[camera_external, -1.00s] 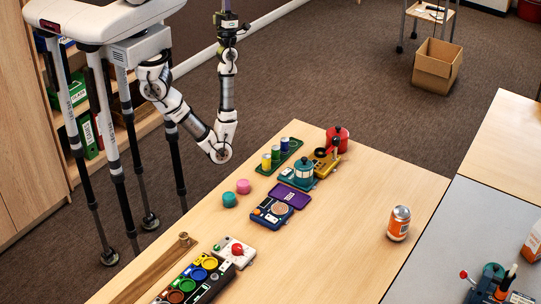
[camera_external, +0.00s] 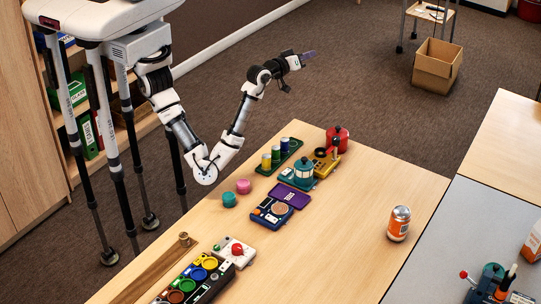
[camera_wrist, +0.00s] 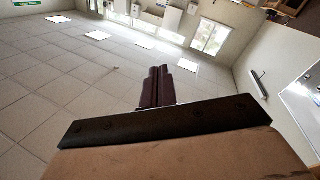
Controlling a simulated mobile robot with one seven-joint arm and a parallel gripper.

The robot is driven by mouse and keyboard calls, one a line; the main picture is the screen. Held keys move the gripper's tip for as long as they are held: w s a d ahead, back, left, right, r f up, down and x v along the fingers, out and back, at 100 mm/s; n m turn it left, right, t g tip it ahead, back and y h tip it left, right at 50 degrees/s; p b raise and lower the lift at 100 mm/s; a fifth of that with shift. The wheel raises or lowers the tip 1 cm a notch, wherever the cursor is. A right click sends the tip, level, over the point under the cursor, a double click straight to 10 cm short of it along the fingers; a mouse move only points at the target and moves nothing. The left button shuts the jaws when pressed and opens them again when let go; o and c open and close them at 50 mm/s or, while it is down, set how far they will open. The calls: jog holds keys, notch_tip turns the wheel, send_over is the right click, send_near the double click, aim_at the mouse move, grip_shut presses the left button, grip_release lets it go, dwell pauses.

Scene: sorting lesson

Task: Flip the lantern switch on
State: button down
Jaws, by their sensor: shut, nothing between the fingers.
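A teal lantern (camera_external: 304,171) stands upright on a teal base at the far part of the wooden table. Its switch is too small to make out. My gripper (camera_external: 308,54) is raised in the air beyond the table's far edge, well apart from the lantern, and points to the right. In the wrist view its two dark fingers (camera_wrist: 158,86) are together, with nothing between them. That view shows ceiling and windows, and no lantern.
A red kettle-like thing (camera_external: 337,138), a yellow device (camera_external: 325,164) and a green tray of cylinders (camera_external: 264,168) crowd the lantern. A blue radio-like box (camera_external: 270,213) lies nearer. An orange can (camera_external: 399,223) stands right.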

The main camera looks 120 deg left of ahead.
jog(key=w+d+f+m+g+h, duration=0.1)
jog(key=w+d+f+h, duration=0.2)
jog(key=d+f, duration=0.35)
jog(key=w+d+f+g+h, duration=0.1)
jog(key=w+d+f+h, duration=0.3)
jog(key=d+f, duration=0.25)
jog(key=s+d+f+g+h, duration=0.1)
jog(key=d+f+g, duration=0.1)
jog(key=d+f, duration=0.2)
jog(key=s+d+f+g+h, duration=0.2)
jog(key=d+f, duration=0.2)
jog(key=d, duration=0.6)
jog(key=shift+f+m+p, duration=0.3)
jog(key=shift+p, duration=0.15)
jog(key=p, duration=0.3)
send_over(286, 171)
jog(key=d, duration=0.2)
notch_tip(286, 171, down, 8)
jog(key=shift+f, duration=0.1)
jog(key=shift+d+f+p, duration=0.15)
jog(key=shift+f+p, duration=0.05)
jog(key=shift+f, duration=0.4)
jog(key=shift+d+f+p, duration=0.15)
jog(key=shift+f+p, duration=0.05)
jog(key=shift+f, duration=1.1)
